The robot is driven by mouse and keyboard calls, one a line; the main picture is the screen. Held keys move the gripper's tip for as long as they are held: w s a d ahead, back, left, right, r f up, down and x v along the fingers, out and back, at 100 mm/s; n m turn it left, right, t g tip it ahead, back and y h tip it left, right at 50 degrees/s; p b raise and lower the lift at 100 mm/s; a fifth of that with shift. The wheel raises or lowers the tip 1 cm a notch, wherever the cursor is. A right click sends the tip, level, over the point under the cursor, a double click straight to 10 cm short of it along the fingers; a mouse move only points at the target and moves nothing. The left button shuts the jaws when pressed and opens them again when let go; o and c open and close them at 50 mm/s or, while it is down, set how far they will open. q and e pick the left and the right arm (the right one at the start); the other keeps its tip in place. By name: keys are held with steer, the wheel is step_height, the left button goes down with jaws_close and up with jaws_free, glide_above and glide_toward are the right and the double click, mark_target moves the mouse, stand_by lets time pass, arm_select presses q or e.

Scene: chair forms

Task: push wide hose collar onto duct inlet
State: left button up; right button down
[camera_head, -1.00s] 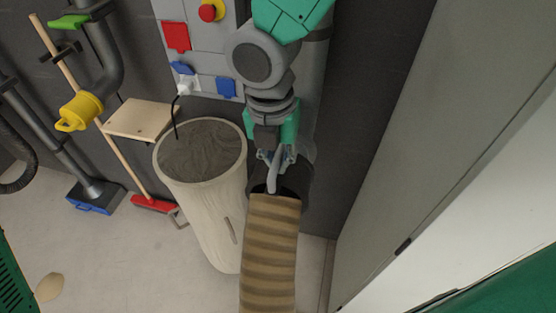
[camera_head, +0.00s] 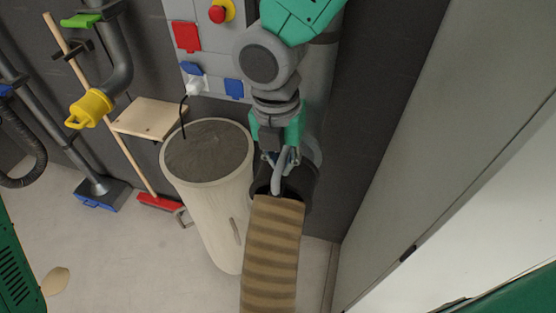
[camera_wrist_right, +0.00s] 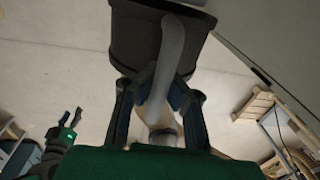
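The wide hose collar (camera_head: 306,190) is black and sits at the top end of a tan ribbed hose (camera_head: 270,255). It also shows large and dark at the top of the right wrist view (camera_wrist_right: 150,40). My right gripper (camera_head: 280,165) is shut on the collar's curved grey handle (camera_wrist_right: 166,65), one finger on each side. A grey duct (camera_head: 318,85) runs down behind my right arm, and its lower end is close to the collar. The arm and collar hide the inlet, so I cannot tell whether they touch. My left gripper (camera_wrist_right: 68,122) appears open and empty in the right wrist view.
A pale drum (camera_head: 208,205) with a dark top stands left of the hose. A wooden shelf (camera_head: 150,118), a broom (camera_head: 157,201) and a yellow-capped pipe (camera_head: 90,107) are farther left. A grey panel (camera_head: 430,150) bounds the right side.

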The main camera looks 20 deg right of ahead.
steer(key=shift+d, duration=0.1)
stand_by(0.3)
steer(key=shift+w+a, duration=0.25)
steer(key=shift+w, duration=0.3)
steer(key=shift+w+d, duration=0.15)
steer(key=shift+d, duration=0.1)
steer(key=shift+w, duration=0.15)
steer(key=shift+w+d, duration=0.1)
steer(key=shift+w+d, duration=0.2)
